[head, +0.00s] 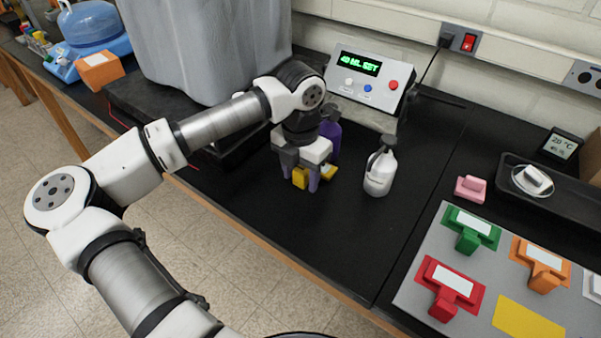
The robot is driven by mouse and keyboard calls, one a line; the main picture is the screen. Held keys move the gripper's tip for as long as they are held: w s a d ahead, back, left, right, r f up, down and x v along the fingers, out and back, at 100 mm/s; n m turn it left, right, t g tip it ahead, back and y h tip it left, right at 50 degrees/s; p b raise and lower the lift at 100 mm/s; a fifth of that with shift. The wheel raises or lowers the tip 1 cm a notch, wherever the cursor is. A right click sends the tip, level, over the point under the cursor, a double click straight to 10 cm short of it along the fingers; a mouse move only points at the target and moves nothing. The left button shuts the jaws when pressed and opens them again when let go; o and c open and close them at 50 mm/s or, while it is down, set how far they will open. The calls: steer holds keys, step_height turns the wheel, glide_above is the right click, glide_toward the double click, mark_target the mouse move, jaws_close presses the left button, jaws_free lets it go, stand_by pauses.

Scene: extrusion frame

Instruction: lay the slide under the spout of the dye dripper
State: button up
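The yellow slide (300,178) is at my gripper (301,180). Its handle fills the gap between the two fingers, and more of its yellow body shows right of the right finger. My gripper points down, close to the black bench top, and looks shut on the handle. The slide is partly hidden, and I cannot tell whether it touches the bench. The dye dripper (365,75), a white box with a green display and coloured buttons, stands behind and to the right. I cannot make out its spout; my wrist may hide it.
A purple bottle (331,135) stands just behind my gripper and a white bottle (380,174) to its right. Green, orange and red slides lie on a grey board (415,262) with a bare yellow patch. The bench front is clear.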

step_height(320, 180, up, 12)
steer(key=b, duration=0.1)
steer(key=shift+r+b, duration=0.2)
steer(key=shift+b, duration=0.15)
stand_by(0.4)
